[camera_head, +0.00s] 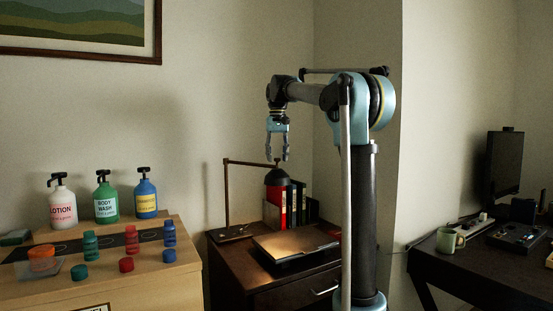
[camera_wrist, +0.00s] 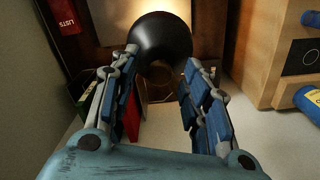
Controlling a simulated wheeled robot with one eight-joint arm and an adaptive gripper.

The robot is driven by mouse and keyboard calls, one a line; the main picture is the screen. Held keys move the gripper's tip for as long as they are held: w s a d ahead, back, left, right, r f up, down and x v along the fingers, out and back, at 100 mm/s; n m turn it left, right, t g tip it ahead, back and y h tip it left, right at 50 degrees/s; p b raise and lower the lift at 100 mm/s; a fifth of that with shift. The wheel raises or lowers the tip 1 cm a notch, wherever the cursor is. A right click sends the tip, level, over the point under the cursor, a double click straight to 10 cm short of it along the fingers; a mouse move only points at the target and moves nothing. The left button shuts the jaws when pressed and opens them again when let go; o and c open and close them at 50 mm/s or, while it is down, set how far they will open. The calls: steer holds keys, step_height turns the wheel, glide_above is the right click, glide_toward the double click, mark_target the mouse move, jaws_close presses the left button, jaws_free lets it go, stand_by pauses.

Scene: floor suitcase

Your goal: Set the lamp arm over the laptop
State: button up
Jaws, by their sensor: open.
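A dark desk lamp stands on the wooden desk. Its base (camera_head: 232,234) is at the left rear, a thin post rises from it, and the lamp arm (camera_head: 250,163) reaches right. The black lamp shade (camera_head: 278,177) hangs near the binders, behind the laptop (camera_head: 296,243), whose closed, lit lid lies on the desk. My gripper (camera_head: 278,158) points down above the shade. In the wrist view, my gripper (camera_wrist: 160,60) is open, with the shade (camera_wrist: 160,38) just beyond and between the fingertips. I cannot tell whether they touch it.
Upright red, green and dark binders (camera_head: 287,204) stand on the desk just behind and below the shade. A wooden cabinet with pump bottles (camera_head: 105,198) and small bottles is at left.

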step_height(320, 180, up, 12)
stand_by(0.6)
steer(key=shift+f, duration=0.15)
steer(key=s+d+f, duration=0.5)
steer(key=s+f, duration=0.7)
steer(key=f, duration=0.5)
steer(key=s+d+f+m+t, duration=0.1)
steer(key=s+d+f, duration=0.4)
steer(key=s+f, duration=0.8)
steer(key=s+d+f+t, duration=0.1)
steer(key=s+d+f, duration=0.4)
steer(key=s+f, duration=0.8)
step_height(320, 180, down, 8)
steer(key=shift+d+f, duration=0.1)
steer(key=shift+d, duration=0.2)
steer(key=shift+w+f, duration=0.2)
steer(key=shift+w, duration=0.15)
